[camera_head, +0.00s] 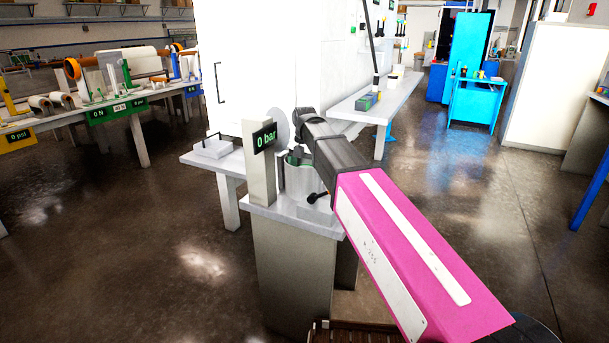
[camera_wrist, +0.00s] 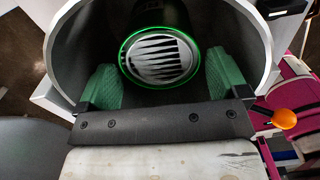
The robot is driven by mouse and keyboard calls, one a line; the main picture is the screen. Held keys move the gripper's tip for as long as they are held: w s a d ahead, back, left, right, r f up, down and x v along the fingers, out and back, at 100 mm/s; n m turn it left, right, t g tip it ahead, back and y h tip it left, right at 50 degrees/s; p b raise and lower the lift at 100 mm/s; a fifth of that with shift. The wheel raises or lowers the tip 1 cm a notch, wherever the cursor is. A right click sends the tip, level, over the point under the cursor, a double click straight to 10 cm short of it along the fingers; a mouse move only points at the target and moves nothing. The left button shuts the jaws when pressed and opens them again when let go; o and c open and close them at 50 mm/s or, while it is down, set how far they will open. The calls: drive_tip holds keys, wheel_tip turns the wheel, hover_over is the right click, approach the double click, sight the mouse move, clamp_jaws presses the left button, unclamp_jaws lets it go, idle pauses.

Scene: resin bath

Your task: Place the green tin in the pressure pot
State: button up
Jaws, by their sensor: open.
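My gripper (camera_wrist: 161,66) is open at the pot's mouth. Its green fingers reach inside, one on each side of the tin, and do not close on it. The tin cannot be made out in the head view.
A post with a "0 bar" display (camera_head: 264,138) stands left of the pot, with a grey disc (camera_head: 278,125) behind. A black knob (camera_head: 312,198) sits at the pot's front. An orange ball (camera_wrist: 284,119) shows right of my gripper. A white cabinet (camera_head: 245,60) stands behind.

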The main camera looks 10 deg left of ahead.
wheel_tip(320, 180, up, 7)
drive_tip(key=shift+f, duration=0.15)
drive_tip(key=shift+r, duration=0.6)
